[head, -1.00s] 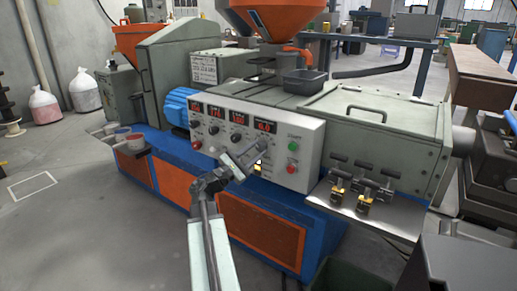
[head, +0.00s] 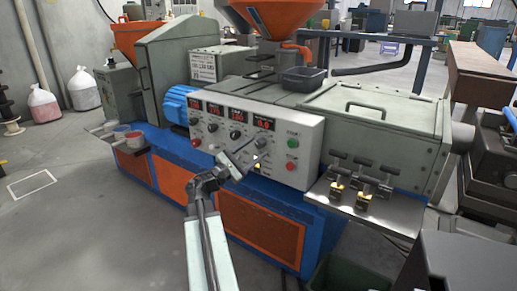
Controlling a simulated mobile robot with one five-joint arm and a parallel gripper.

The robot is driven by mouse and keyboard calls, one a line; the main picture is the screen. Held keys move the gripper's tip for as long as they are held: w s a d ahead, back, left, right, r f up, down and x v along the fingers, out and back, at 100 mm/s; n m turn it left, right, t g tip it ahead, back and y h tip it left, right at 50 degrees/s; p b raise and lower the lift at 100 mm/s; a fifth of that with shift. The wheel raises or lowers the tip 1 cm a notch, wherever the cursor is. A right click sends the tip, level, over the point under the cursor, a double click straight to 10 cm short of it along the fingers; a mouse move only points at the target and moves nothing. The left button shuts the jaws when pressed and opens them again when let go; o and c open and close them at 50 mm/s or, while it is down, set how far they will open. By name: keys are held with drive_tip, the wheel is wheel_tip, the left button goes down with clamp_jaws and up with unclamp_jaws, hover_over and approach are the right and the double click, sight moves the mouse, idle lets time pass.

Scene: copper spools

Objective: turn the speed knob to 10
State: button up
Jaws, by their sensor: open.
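The control panel (head: 304,133) on the machine's front holds a row of red displays, each with a dark knob below. The right-hand display (head: 264,124) is lit, but its digits are too small to read surely. The knob under it (head: 261,142) is probably the speed knob; its label and pointer cannot be read. My gripper (head: 251,157) is open, just in front of the panel, below and left of this knob. It appears empty and apart from the knob, though the depth gap is hard to judge. It hides part of the lower panel.
Green (head: 293,143) and red (head: 292,167) buttons sit right of the knob. Three other knobs lie to its left. A metal shelf (head: 395,212) with yellow-marked fittings juts out at the right. Open floor (head: 80,235) lies at the left.

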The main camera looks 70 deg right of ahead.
drive_tip(key=b+v, duration=0.1)
drive_tip(key=v, duration=0.5)
drive_tip(key=shift+a, duration=0.25)
drive_tip(key=shift+w+f, duration=0.1)
drive_tip(key=shift+w, duration=0.1)
